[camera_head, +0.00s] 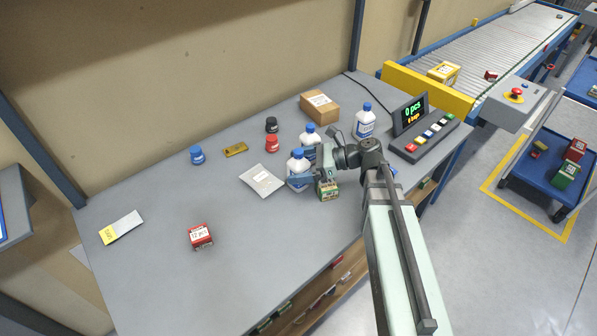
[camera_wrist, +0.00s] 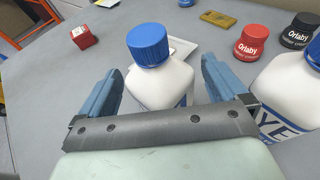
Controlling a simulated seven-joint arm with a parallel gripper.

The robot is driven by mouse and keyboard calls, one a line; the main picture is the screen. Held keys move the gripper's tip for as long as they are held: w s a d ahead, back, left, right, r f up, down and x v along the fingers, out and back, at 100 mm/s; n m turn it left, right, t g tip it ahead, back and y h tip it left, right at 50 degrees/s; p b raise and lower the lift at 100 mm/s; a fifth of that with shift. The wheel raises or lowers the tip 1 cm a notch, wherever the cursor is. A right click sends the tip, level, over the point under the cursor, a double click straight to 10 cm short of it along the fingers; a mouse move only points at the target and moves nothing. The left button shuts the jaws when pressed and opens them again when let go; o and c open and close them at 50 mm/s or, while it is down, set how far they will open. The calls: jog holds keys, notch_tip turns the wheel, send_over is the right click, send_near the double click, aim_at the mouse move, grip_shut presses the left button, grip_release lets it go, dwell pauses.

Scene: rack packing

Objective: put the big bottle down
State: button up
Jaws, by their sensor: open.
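A big white bottle with a blue cap (camera_wrist: 160,82) stands upright between the spread fingers of my gripper (camera_wrist: 161,90) in the wrist view. Grey gaps show between each finger and the bottle. In the head view the same bottle (camera_head: 298,168) stands on the grey table (camera_head: 150,215), with my gripper (camera_head: 302,180) around it. My gripper is open. The bottle's lower part is hidden by the gripper in the wrist view.
Another white bottle (camera_head: 310,140) stands close behind, and a third (camera_head: 364,122) farther right. A green-brown box (camera_head: 328,191) is beside my gripper. A white packet (camera_head: 262,180) lies left of the bottle. Red box (camera_head: 200,236) sits front left; the table around it is clear.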

jog(key=shift+a, duration=0.15)
jog(key=shift+c, duration=0.2)
jog(key=c, duration=1.3)
